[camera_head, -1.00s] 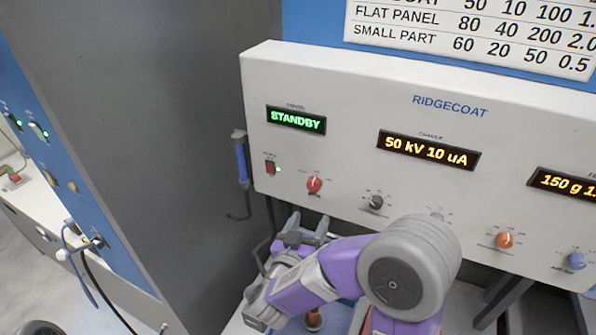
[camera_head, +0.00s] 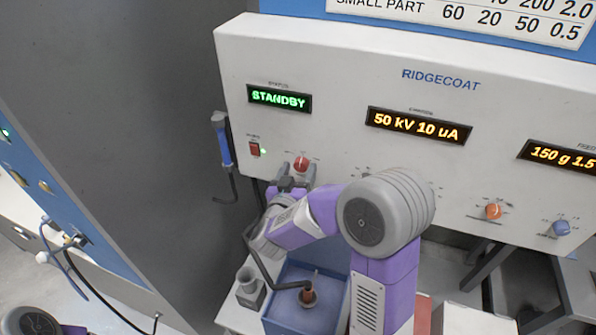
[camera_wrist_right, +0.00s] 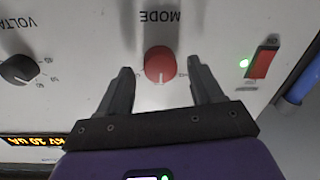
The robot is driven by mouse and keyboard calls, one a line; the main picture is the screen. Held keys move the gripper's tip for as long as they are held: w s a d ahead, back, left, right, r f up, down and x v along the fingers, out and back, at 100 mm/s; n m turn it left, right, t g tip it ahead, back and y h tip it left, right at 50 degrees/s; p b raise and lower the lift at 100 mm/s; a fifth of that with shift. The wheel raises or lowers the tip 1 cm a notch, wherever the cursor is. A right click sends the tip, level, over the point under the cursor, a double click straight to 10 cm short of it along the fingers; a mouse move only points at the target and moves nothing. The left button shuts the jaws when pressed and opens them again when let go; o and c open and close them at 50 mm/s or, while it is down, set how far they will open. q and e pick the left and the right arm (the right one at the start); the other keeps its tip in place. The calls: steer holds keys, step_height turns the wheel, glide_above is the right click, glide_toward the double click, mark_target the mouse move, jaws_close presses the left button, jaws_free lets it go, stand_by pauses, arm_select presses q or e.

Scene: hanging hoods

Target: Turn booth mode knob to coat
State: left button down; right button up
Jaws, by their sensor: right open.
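The red booth mode knob (camera_head: 301,163) is on the lower left of the white RIDGECOAT panel, below the green STANDBY display (camera_head: 279,98). In the right wrist view the knob (camera_wrist_right: 159,64) sits under the upside-down word MODE. My right gripper (camera_wrist_right: 160,75) is open, with one finger on each side of the knob and gaps visible between fingers and knob. In the head view my right gripper (camera_head: 291,180) is just below the knob and partly hidden by its own wrist. My left gripper is not clearly in view.
A red rocker switch (camera_head: 254,149) with a green light is left of the knob. The black voltage knob (camera_wrist_right: 20,70) is on its other side. Orange (camera_head: 493,211) and blue (camera_head: 561,228) knobs sit farther right. A blue bin (camera_head: 290,316) stands below the panel.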

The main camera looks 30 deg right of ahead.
steer(key=c, duration=1.1)
steer(key=shift+o, duration=0.2)
steer(key=shift+f+m+b, duration=0.15)
steer(key=shift+m+b, duration=0.45)
steer(key=shift+b, duration=0.35)
steer(key=m+b, duration=0.8)
steer(key=b, duration=0.2)
steer(key=shift+f+m+h, duration=0.15)
steer(key=shift+m+h, duration=0.15)
steer(key=shift+m+b, duration=1.3)
steer(key=shift+b, duration=0.05)
steer(key=o, duration=1.1)
steer(key=shift+c, duration=0.2)
